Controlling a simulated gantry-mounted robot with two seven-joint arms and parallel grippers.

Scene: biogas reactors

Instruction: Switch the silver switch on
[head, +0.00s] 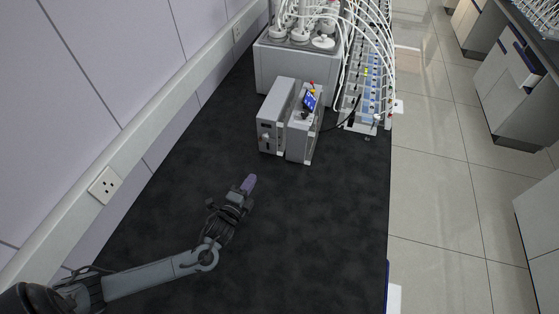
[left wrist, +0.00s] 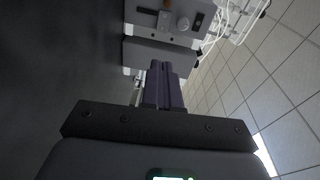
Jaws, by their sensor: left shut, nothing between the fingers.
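Two grey boxes stand side by side on the black bench. The left box (head: 277,112) carries a small light round knob (head: 265,137) and dark parts on its front face. The right box (head: 300,137) has a small blue screen above it. My right gripper is not in view.
A large grey reactor unit (head: 283,67) with white vessels and tubes stands behind the boxes. A rack of blue-and-white parts (head: 369,90) with many tubes stands to the right. A wall socket (head: 104,185) is at left. The front of the bench (head: 320,240) is clear.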

